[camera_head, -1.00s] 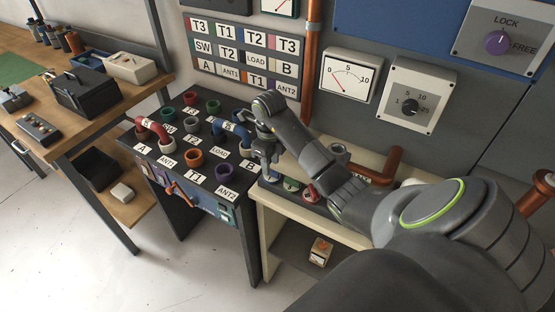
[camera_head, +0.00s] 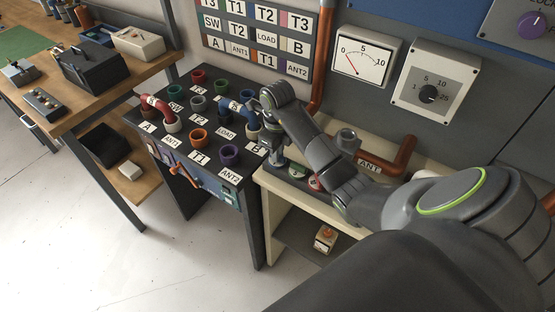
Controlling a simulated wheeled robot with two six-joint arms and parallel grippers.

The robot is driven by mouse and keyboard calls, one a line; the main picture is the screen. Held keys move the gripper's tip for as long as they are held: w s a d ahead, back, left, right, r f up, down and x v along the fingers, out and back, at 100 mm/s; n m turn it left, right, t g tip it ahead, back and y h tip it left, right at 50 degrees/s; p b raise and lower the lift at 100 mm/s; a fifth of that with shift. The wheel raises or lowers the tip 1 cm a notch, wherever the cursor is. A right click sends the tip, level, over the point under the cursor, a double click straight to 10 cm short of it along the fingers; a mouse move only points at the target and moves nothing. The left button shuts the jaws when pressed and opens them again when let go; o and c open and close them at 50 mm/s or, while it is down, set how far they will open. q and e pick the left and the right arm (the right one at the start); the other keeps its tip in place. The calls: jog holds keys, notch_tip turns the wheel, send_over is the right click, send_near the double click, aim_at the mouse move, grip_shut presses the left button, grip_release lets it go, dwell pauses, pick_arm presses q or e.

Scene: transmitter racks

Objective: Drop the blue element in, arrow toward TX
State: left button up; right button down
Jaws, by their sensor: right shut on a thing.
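My right gripper (camera_head: 276,160) points down at the left end of a dark holder on the cream bench (camera_head: 345,219). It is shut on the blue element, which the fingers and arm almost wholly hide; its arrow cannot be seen. A green element (camera_head: 297,173) and a red element (camera_head: 315,183) stand in the holder just to its right. A grey round socket body (camera_head: 347,141) sits on the copper line, left of the ANT label (camera_head: 369,167). My left gripper is not in view.
A dark patch panel (camera_head: 186,151) with coloured sockets, a red U-link (camera_head: 160,108) and a blue U-link (camera_head: 238,108) stands close to the left. A copper pipe (camera_head: 401,158) bends up behind my arm. A small box (camera_head: 325,239) sits on the lower shelf.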

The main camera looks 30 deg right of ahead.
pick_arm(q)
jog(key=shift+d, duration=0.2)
pick_arm(e)
jog(key=shift+r, duration=0.1)
jog(key=shift+r, duration=0.25)
pick_arm(q)
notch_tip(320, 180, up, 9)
jog(key=p, duration=0.8)
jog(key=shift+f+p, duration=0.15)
jog(key=shift+p, duration=0.2)
pick_arm(e)
notch_tip(320, 180, up, 9)
jog(key=shift+r, duration=0.2)
jog(key=shift+f, duration=0.15)
